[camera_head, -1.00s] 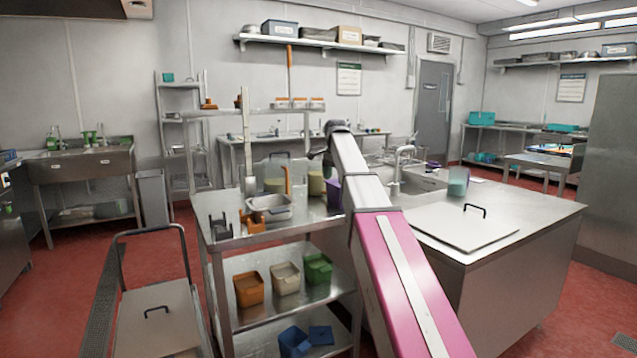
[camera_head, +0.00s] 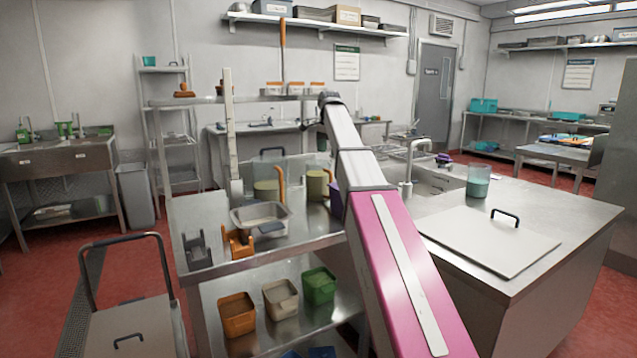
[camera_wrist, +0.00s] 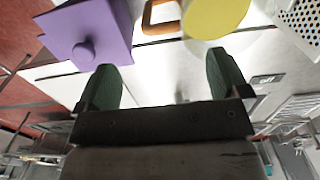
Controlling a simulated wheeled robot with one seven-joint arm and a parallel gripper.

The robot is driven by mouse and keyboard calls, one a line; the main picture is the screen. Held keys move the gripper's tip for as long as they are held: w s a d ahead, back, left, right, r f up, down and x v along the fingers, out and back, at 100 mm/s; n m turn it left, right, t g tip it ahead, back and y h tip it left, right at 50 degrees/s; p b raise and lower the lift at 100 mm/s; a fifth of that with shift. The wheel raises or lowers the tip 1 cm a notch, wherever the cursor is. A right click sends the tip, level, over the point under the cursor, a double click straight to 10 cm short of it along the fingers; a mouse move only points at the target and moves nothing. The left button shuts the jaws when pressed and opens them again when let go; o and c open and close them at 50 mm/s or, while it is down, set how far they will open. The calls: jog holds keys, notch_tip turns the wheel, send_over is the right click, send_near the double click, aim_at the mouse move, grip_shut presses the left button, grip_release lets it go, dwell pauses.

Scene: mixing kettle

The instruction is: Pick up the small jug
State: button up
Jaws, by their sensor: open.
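Two olive-yellow jug-like vessels with orange handles stand on the metal table: a left one (camera_head: 266,190) and a slightly smaller right one (camera_head: 317,185). I cannot tell for sure which is the small jug. In the wrist view a yellow round vessel (camera_wrist: 215,15) with a brown-orange handle (camera_wrist: 158,17) shows at the top, beyond my fingertips. A purple box with a knob (camera_wrist: 88,35) is left of it; its purple side (camera_head: 336,201) shows beside my arm. My gripper (camera_wrist: 163,75) is open, with nothing between its green fingers. In the head view it is hidden.
A metal pan (camera_head: 260,217) and an orange holder (camera_head: 238,243) sit on the table's near part. Orange, beige and green tubs stand on the shelf below. A clear vessel with teal contents (camera_head: 478,183) stands on the right counter, behind a handled lid (camera_head: 490,240).

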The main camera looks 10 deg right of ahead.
notch_tip(320, 180, down, 11)
jog(key=shift+w+a+r, duration=0.1)
jog(key=shift+a+r, duration=0.05)
jog(key=c, duration=1.6)
jog(key=shift+r, duration=5.05)
